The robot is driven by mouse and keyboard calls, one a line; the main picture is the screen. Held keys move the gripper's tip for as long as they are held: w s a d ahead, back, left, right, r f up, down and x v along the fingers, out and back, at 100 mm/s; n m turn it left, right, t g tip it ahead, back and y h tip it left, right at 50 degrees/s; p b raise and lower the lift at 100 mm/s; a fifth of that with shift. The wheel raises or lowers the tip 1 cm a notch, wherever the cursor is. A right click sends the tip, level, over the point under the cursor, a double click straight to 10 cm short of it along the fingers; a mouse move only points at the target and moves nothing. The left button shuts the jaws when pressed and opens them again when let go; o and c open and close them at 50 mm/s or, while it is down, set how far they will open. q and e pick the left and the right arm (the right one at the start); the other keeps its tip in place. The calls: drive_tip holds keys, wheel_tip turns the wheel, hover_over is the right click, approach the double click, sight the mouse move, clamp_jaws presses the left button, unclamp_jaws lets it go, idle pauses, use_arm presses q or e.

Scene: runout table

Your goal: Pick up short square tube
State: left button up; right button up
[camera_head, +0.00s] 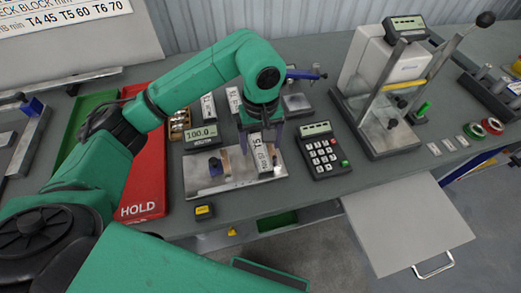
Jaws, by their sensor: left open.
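My left gripper (263,160) hangs over the metal plate (205,182) in the middle of the table, with its fingers pointing down. A short light-grey block with a white face marked T5 (265,157), which looks like the short square tube, lies at the plate between the spread fingers. I cannot tell whether either finger touches it. The gripper and wrist hide its far end. My right gripper is not in view.
A keypad (322,152) stands close right of the gripper, and a display reading 100.0 (202,134) stands behind left. A red HOLD tray (145,185) lies left. A lever press (385,100) stands right, above an open grey drawer (410,225).

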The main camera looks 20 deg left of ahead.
sight(260, 156)
use_arm(q)
drive_tip(key=shift+s+f, duration=0.15)
drive_tip(key=shift+f, duration=1.05)
clamp_jaws()
